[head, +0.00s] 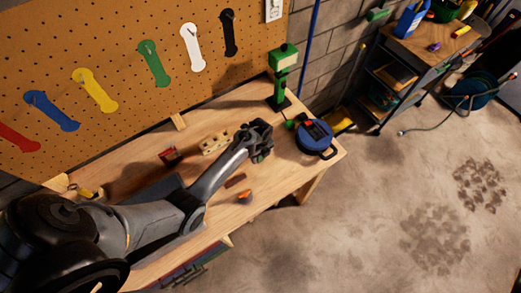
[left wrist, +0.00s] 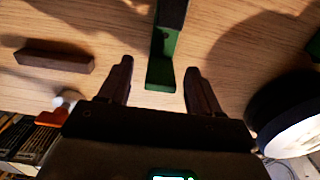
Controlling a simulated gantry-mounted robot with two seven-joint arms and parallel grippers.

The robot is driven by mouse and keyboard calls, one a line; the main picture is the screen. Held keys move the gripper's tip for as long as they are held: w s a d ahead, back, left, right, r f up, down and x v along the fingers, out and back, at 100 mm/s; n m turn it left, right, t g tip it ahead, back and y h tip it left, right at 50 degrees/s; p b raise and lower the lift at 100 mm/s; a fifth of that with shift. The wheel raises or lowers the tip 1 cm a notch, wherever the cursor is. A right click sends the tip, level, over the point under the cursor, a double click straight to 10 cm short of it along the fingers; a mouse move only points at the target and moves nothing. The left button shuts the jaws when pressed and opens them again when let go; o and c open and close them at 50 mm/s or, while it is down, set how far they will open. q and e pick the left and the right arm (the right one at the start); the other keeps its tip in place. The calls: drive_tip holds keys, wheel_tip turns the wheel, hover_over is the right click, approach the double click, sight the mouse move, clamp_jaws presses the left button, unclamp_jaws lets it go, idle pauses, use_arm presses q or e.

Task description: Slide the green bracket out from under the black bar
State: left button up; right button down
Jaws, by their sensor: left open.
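The green bracket (left wrist: 161,73) shows in the left wrist view as a narrow green piece on the wooden bench. Its near end lies between my left fingertips, with gaps on both sides. A dark piece (left wrist: 173,12), seemingly the black bar, overlaps its far part at the top edge. My left gripper (left wrist: 159,70) is open and holds nothing. In the head view my left gripper (head: 262,150) is low over the bench's right part and hides most of the bracket and bar. My right gripper is not in view.
A dark brown block (left wrist: 52,56) and an orange-tipped item (head: 245,196) lie nearby. A blue round case (head: 315,139) stands right of the gripper, near the bench edge. A green stand (head: 282,80) rises behind. A light wooden block (head: 214,143) lies left.

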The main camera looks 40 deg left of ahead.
use_arm(q)
drive_tip(key=shift+f, duration=0.9)
clamp_jaws()
